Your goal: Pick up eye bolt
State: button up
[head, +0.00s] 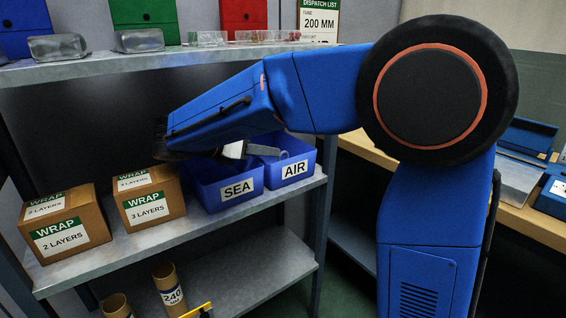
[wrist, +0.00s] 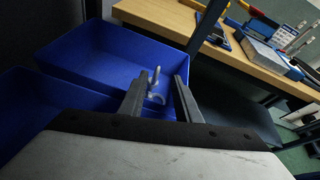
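The eye bolt (wrist: 155,82) is a small grey metal piece with a shank and a ring. In the wrist view it shows at the near end of a blue bin, between my fingers in the picture. My gripper (wrist: 165,80) is open, with a finger on each side of it; I cannot tell whether either finger touches it. In the head view my gripper (head: 268,150) reaches over the blue bin labelled AIR (head: 294,170). A small greyish shape beside the finger there may be the bolt, but it is too small to be sure.
The blue SEA bin (head: 237,190) stands left of the AIR bin on the metal shelf (head: 190,222). Two WRAP cartons (head: 65,228) (head: 150,200) stand farther left. An upper shelf (head: 120,64) is close above my arm. A wooden bench (head: 520,215) is at the right.

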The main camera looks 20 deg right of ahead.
jog(key=shift+w+x, duration=0.1)
jog(key=shift+x, duration=1.6)
jog(key=shift+w+x, duration=0.15)
jog(key=shift+x, duration=1.55)
jog(key=shift+a, duration=0.1)
grip_shut()
